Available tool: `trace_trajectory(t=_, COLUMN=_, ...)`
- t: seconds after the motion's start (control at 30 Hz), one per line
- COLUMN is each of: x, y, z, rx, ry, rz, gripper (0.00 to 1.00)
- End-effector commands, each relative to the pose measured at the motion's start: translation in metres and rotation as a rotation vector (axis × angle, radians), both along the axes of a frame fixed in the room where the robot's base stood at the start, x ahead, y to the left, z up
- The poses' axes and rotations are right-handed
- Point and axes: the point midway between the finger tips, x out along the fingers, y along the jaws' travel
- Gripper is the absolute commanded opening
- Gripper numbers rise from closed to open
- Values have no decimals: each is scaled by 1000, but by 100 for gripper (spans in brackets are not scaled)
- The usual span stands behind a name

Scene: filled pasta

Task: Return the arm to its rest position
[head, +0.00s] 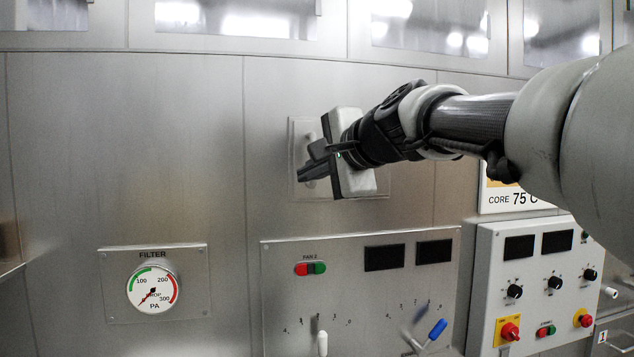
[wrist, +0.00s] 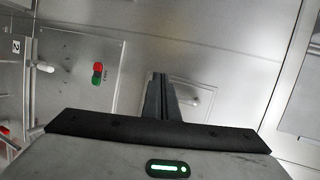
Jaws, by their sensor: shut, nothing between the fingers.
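I cannot tell from these views whether the fingers touch the plate. My arm reaches in from the right side of the head view.
Below the gripper is a steel panel (head: 363,290) with a red and green button, dark displays, a white-handled lever (head: 322,343) and a blue-handled lever (head: 437,330). A white control box (head: 490,280) stands right. A filter gauge (head: 152,288) is lower left. The wall at left is clear.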

Motion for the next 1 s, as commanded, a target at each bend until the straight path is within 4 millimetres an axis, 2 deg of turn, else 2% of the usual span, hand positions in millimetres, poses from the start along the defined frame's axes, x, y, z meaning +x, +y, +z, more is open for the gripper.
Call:
trace_trajectory(t=0.17, x=-15, y=-6, z=-2, rx=-30, ry=2, rz=2, gripper=0)
trace_trajectory(t=0.27, x=-36, y=-17, z=-24, rx=-150, ry=6, rz=20, gripper=0)
trace_trajectory(t=0.37, x=-73, y=-39, z=-65, rx=-362, ry=20, rz=62, gripper=0)
trace_trajectory(t=0.6, x=-186, y=-113, z=-188, rx=-913, ry=107, rz=263, gripper=0)
trace_trajectory(t=0.7, x=-227, y=-140, z=-230, rx=-1082, ry=148, rz=360, gripper=0)
trace_trajectory(t=0.83, x=-266, y=-164, z=-267, rx=-1227, ry=193, rz=465, gripper=0)
trace_trajectory(t=0.9, x=-279, y=-172, z=-280, rx=-1273, ry=208, rz=502, gripper=0)
trace_trajectory(t=1.0, x=-287, y=-178, z=-288, rx=-1304, ry=217, rz=530, gripper=0)
